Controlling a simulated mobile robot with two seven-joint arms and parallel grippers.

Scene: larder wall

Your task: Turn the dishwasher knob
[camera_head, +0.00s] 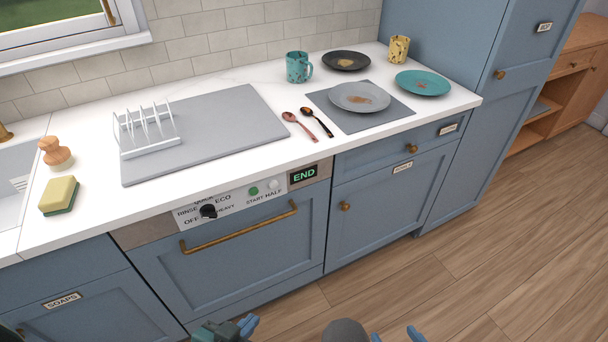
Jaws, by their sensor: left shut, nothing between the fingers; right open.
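The dishwasher (235,262) is built in under the counter, with a blue door and a long brass handle (240,230). Its black knob (208,211) sits on a white panel (232,204) marked OFF, RINSE, QUICK, ECO and HEAVY around it. Which mark the knob points at is too small to tell. A green START button (253,191), a pale HALF button (273,184) and a display (303,175) reading END are to its right. My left gripper (248,324) is shut and empty at the bottom edge, below and apart from the knob. My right gripper (396,335) is open, partly cut off.
The white counter (240,160) above holds a grey mat with a white rack (148,130), a sponge (59,195), a brush (55,153), spoons, plates (360,97) and cups. Cabinets flank the dishwasher. The wood floor (480,275) at the right is clear.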

